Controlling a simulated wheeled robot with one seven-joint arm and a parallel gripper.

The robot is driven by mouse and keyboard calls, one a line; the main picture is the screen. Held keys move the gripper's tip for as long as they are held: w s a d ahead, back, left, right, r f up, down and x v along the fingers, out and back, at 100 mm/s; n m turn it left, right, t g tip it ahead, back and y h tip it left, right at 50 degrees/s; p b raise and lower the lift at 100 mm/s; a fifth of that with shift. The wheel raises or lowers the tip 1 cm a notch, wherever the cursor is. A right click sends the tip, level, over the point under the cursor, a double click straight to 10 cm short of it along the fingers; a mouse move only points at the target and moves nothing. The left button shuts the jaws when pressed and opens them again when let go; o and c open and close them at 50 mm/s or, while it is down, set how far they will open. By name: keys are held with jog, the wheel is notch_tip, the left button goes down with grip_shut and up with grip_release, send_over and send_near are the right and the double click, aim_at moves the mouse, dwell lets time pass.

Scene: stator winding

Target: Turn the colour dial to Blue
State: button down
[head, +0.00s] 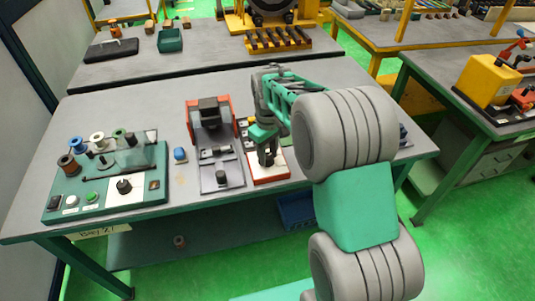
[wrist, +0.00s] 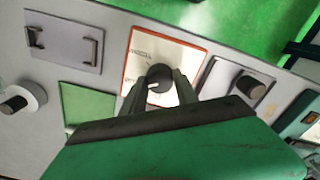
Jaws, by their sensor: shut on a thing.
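A black round dial (wrist: 160,77) with a pale pointer mark sits on a white plate with a red-orange border (wrist: 188,58). In the head view this plate (head: 277,174) lies near the front of the table, partly hidden by my gripper (head: 267,160). In the wrist view my gripper (wrist: 160,88) reaches down over the plate. Its two dark fingers stand on either side of the dial and are shut on it. The lettering on the plate is tilted and too small to read surely, so I cannot tell which colour the dial points to.
A grey fixture with a dark knob (head: 218,178) stands close left of the plate. The table front between board and fixture is mostly clear.

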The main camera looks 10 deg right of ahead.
aim_at(268, 156)
jog(key=c, duration=0.9)
grip_release()
jog(key=shift+c, duration=0.2)
notch_tip(268, 156, up, 8)
jog(key=shift+f+b, duration=0.1)
jog(key=shift+b, duration=0.35)
jog(key=s+m+t, duration=0.3)
jog(key=s+m, duration=0.2)
jog(key=s, duration=1.5)
jog(key=shift+a+f+m, duration=0.2)
jog(key=shift+f+m, duration=0.05)
jog(key=shift+m, duration=0.15)
